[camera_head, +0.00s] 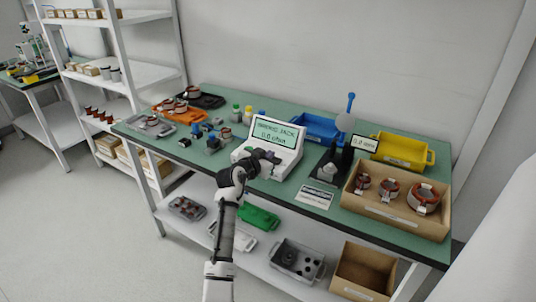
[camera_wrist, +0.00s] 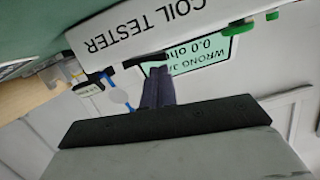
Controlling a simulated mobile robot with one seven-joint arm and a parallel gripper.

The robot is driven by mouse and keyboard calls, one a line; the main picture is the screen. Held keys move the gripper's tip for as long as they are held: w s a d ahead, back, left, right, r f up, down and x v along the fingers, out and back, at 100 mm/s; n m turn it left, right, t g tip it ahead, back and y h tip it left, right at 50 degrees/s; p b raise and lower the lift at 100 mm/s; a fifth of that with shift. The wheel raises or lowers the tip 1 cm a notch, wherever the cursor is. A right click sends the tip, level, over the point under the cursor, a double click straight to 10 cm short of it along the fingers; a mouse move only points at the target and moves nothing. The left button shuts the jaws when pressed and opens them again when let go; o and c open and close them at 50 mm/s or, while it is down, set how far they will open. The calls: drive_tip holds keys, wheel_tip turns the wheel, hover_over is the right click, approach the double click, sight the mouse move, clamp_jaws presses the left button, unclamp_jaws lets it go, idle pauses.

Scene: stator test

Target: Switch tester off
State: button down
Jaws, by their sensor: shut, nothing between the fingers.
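The coil tester (camera_head: 286,163) is a white box with a tilted screen (camera_head: 275,132) in the middle of the green bench. The screen reads "WRONG JACK" with a value in ohms below. My gripper (camera_head: 268,157) is in front of the tester's face and hides part of it. In the wrist view the picture is upside down; my dark fingers (camera_wrist: 157,80) are shut and empty, close to the tester (camera_wrist: 105,38) and overlapping the screen (camera_wrist: 200,52). A small black part (camera_wrist: 145,61) shows just beyond the fingertips; whether they touch it, I cannot tell.
Right of the tester stand a dark press-like device with a blue lever (camera_head: 351,103) and a wooden box (camera_head: 395,212) of wound stators. Blue (camera_head: 315,127) and yellow (camera_head: 402,150) bins stand behind. Trays and small parts crowd the left. A printed card (camera_head: 314,197) lies near the front edge.

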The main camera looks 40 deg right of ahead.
drive_tip(key=shift+w+f+n+b, duration=0.1)
drive_tip(key=shift+f+n+b, duration=0.2)
drive_tip(key=shift+f+b, duration=0.35)
drive_tip(key=shift+r, duration=0.7)
drive_tip(key=r+p, duration=0.2)
drive_tip(key=r, duration=0.1)
drive_tip(key=shift+w+r, duration=0.2)
drive_tip(key=shift+r, duration=0.05)
drive_tip(key=b+v, duration=0.3)
drive_tip(key=v, duration=0.7)
drive_tip(key=shift+w+a+f, duration=0.2)
drive_tip(key=shift+w+a, duration=0.15)
